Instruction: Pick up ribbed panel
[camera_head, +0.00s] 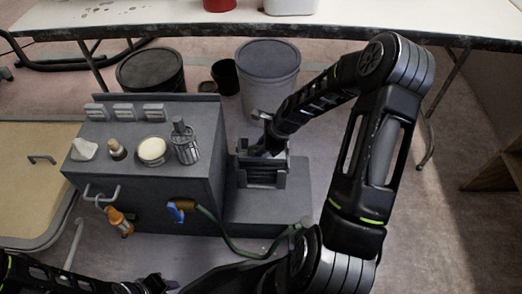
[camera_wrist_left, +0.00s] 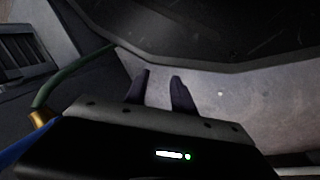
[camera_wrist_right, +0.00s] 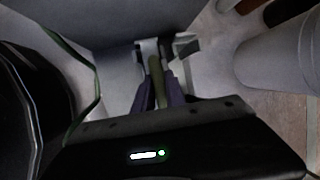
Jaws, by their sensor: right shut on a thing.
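The ribbed panel (camera_head: 262,181) is grey with horizontal slats. It stands on the low grey step at the right of the grey cabinet, and a slatted grey surface also shows at the upper left of the left wrist view (camera_wrist_left: 17,52). My right gripper (camera_head: 268,150) reaches down to it and partly covers its top. In the right wrist view its fingers (camera_wrist_right: 158,92) are shut on a narrow olive-toned edge, which I take to be the panel. My left gripper (camera_wrist_left: 160,88) has its fingers apart, with nothing between them.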

